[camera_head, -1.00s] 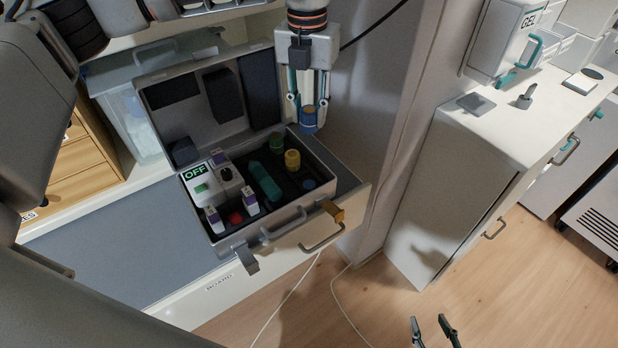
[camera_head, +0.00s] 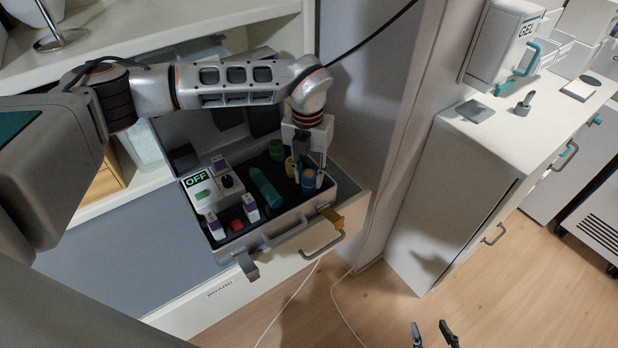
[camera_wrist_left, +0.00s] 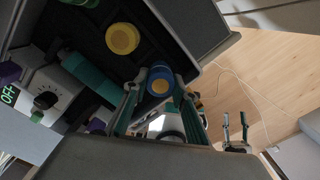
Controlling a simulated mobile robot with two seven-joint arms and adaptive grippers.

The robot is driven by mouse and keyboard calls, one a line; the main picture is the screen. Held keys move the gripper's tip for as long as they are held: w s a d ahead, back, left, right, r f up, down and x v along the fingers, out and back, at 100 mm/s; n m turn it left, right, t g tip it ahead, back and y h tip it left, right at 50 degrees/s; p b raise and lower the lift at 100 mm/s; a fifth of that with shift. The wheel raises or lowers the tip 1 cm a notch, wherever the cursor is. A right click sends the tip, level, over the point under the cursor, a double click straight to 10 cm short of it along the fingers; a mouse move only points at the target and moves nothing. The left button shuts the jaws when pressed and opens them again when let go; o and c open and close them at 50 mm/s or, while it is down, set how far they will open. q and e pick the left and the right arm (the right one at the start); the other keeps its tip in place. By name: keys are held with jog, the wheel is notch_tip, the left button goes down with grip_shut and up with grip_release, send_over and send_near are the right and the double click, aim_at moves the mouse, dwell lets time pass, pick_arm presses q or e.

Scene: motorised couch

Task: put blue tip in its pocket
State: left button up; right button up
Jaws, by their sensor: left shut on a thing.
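The blue tip (camera_head: 309,180) is a short blue cylinder with a tan centre on its end. My left gripper (camera_head: 313,172) is shut on it, reaching down from above into the right part of the open grey case (camera_head: 305,211). In the left wrist view the blue tip (camera_wrist_left: 160,82) sits between the fingers of my left gripper (camera_wrist_left: 158,92). Its pocket is hidden beneath it, and I cannot tell whether the tip is seated. My right gripper (camera_head: 431,334) is open and empty over the floor, at the bottom edge.
In the case are a yellow tip (camera_head: 290,168), a green tip (camera_head: 277,149), a teal cylinder (camera_head: 265,187) and a white OFF unit (camera_head: 200,193). The case's raised lid stands behind. A drawer handle (camera_head: 323,246) and yellow latch (camera_head: 331,216) are at the front right.

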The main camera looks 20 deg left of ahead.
aim_at(308, 174)
pick_arm(q)
jog(key=shift+f, duration=0.75)
jog(key=shift+f, duration=0.1)
jog(key=shift+f, duration=0.15)
jog(key=o, duration=0.6)
jog(key=shift+o, duration=0.2)
notch_tip(308, 174, up, 12)
jog(key=shift+r+b, duration=0.25)
jog(key=shift+b, duration=0.1)
jog(key=shift+f, duration=0.15)
